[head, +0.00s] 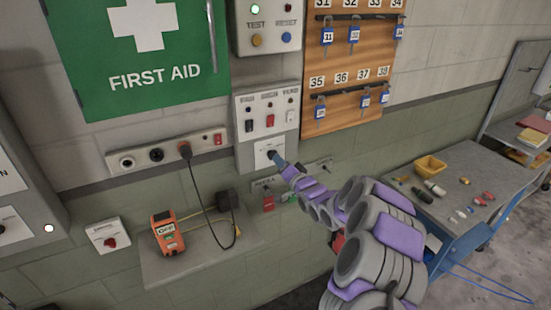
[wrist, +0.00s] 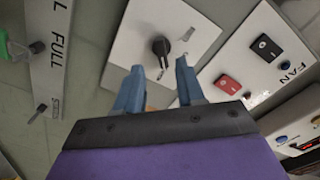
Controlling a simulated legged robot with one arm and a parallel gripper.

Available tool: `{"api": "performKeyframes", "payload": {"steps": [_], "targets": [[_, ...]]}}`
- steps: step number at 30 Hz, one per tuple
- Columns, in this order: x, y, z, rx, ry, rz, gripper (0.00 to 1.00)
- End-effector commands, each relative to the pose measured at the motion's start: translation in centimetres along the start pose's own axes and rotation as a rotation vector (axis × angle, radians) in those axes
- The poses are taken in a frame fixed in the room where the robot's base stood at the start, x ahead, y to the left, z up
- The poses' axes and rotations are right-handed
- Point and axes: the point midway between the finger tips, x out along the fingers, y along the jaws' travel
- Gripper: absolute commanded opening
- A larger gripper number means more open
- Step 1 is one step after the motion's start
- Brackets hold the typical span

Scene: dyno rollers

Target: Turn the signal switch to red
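A black rotary knob (wrist: 161,47) with a pale pointer mark sits on a white plate (wrist: 135,35), straight ahead of my fingers in the wrist view. It appears to be the signal switch, but I cannot read its label or a red mark. In the head view this plate (head: 262,153) is on the lower part of a grey wall box, and my gripper (head: 276,158) covers the knob. My gripper also shows in the wrist view (wrist: 159,74), with its two blue fingers apart and nothing between them. The fingertips are just short of the knob; I see no clear contact.
A panel of black, red and white rocker switches (head: 269,122) is just above the plate. A box with a red knob (head: 109,241) is at lower left. An orange meter (head: 167,233) stands on a small shelf. A cluttered grey table (head: 470,165) is at right.

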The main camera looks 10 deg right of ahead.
Motion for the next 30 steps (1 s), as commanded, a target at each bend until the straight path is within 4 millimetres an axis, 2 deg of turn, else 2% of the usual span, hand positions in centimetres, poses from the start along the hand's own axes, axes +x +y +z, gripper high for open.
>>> {"api": "performKeyframes", "payload": {"steps": [3,10,23,30], "targets": [[1.7,-0.2,0.3,-0.004,-0.002,-0.001,0.38],[3.8,-0.2,0.4,-0.004,-0.003,0.001,0.38],[4.4,-0.2,0.0,0.000,0.000,-0.001,0.38],[4.4,-0.2,0.1,-0.001,0.000,0.001,0.18]]}}
